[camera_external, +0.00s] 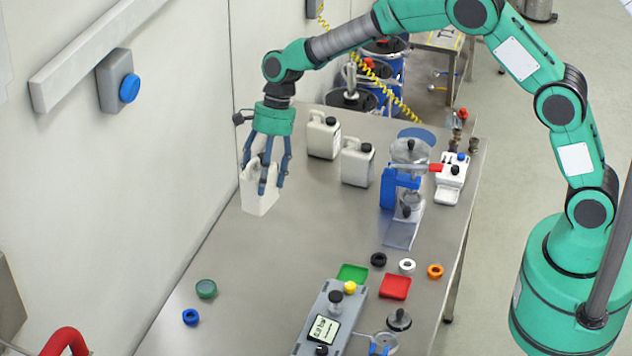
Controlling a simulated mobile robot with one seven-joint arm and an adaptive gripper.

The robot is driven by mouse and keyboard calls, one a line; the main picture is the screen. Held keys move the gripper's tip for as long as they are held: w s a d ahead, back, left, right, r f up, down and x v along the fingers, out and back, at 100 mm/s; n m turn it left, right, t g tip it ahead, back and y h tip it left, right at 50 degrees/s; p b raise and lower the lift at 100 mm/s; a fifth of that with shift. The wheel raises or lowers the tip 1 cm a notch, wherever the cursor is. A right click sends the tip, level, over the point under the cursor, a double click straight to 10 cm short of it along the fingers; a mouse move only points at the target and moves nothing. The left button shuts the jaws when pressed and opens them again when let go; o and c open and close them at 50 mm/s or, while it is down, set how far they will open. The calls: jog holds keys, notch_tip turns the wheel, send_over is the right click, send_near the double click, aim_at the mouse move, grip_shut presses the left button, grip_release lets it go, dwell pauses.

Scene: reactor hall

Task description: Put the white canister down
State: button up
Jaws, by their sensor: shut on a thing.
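My gripper (268,172) points down at the left side of the steel table. It is shut on a white canister (259,196), with its fingers around the upper part. The canister is close to the wall side of the table; I cannot tell whether its bottom touches the table top. The fingers hide part of the canister's top. Two similar white canisters with black caps stand upright on the table behind it: one (323,136) to the right of my gripper and one (357,163) further right.
A blue device (390,188) and a white box with knobs (452,176) stand at right. Green (206,289) and blue (190,317) caps lie at front left. A grey scale-like instrument (325,318) is at the front. The table (300,240) middle is clear.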

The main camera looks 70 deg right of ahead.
jog(key=s+a+n+g, duration=0.1)
jog(key=s+a+n, duration=0.15)
jog(key=a, duration=0.65)
notch_tip(320, 180, down, 11)
jog(key=shift+s+d, duration=0.25)
jog(key=shift+s, duration=0.05)
jog(key=shift+r, duration=0.1)
notch_tip(320, 180, down, 6)
jog(key=shift+p, duration=0.35)
jog(key=shift+f, duration=0.2)
jog(key=shift+f, duration=1.8)
jog(key=shift+f, duration=0.15)
